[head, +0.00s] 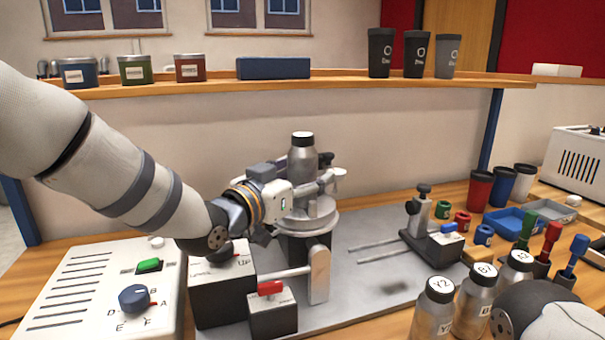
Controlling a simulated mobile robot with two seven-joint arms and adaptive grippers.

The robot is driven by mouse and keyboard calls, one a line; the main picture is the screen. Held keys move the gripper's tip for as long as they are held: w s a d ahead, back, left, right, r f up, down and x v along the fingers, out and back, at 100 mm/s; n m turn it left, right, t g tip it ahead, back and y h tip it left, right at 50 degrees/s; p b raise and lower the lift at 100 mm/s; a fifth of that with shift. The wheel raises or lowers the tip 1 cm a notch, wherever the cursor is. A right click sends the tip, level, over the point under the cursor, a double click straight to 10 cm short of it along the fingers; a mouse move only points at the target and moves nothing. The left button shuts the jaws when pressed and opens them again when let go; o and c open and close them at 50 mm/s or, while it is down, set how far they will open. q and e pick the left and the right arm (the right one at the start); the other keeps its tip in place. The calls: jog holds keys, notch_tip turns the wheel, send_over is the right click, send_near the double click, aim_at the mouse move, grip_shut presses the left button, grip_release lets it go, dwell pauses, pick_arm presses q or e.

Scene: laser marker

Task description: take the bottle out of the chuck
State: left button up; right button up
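A silver bottle (302,163) with a black-and-white cap stands upright in the chuck (316,217), a round grey metal fixture on a dark block. The bottle's lower part is hidden by the chuck's parts and my gripper. My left gripper (284,195) is at the left front side of the chuck, low beside the bottle. Its fingertips merge with the chuck's metal parts, so I cannot tell whether they touch the bottle or are open or shut. My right arm shows only at the bottom right corner; its gripper is out of view.
A control box with a blue dial (134,298) stands front left. A box with a red switch (271,300) is before the chuck. Labelled bottles (435,305) stand front right. A clamp stand (424,215), cups and trays are farther right. The grey plate (375,265) is partly clear.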

pick_arm(q)
jog(key=c, duration=1.1)
jog(key=shift+c, duration=0.2)
jog(key=shift+r, duration=0.1)
